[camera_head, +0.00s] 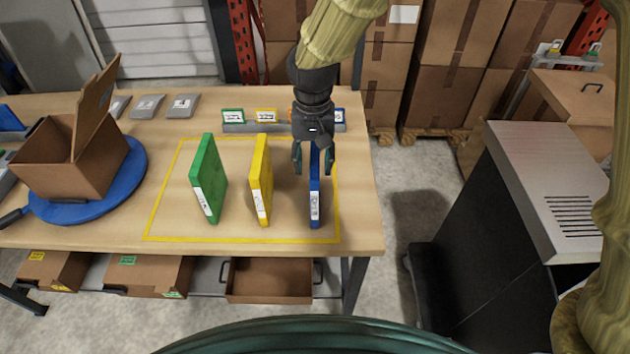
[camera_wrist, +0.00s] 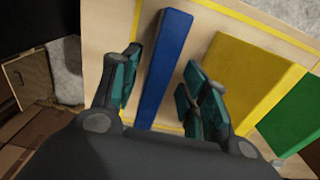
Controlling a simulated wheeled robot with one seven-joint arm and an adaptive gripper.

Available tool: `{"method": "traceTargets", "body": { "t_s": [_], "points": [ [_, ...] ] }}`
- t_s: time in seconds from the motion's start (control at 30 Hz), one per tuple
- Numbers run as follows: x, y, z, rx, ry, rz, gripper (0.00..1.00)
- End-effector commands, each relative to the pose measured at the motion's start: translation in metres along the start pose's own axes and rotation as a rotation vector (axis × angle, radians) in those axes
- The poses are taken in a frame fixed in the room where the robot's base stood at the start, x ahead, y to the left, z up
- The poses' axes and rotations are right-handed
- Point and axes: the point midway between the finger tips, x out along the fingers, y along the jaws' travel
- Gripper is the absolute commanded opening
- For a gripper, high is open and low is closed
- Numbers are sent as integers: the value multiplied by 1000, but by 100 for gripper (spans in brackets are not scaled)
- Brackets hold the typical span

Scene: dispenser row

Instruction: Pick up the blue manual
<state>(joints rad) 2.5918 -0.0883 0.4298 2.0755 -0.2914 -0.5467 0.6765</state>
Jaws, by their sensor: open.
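The blue manual (camera_head: 314,205) stands upright on the table at the right end of a row of three, inside a yellow outline. My gripper (camera_head: 313,160) is above its upper part, pointing down, with a finger on either side of it. In the wrist view the blue manual (camera_wrist: 166,62) runs between the open fingers (camera_wrist: 158,90), with gaps showing on both sides. I cannot tell how far down the fingers reach along it. My gripper hides part of its top in the head view.
A yellow manual (camera_head: 261,185) and a green manual (camera_head: 207,185) stand to the left. Behind them is a low rack (camera_head: 250,126) with coloured labels. An open cardboard box (camera_head: 62,165) sits on a blue disc (camera_head: 120,192) at the left. The table's right edge is close to the blue manual.

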Motion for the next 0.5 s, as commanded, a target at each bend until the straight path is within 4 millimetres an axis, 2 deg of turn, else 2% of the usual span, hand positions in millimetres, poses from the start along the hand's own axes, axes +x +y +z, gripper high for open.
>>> {"method": "traceTargets", "body": {
  "t_s": [0.3, 0.5],
  "points": [
    [32, 4, -4, -3, -3, 2, 45],
    [42, 4, -5, -1, -1, 0, 45]
  ]
}}
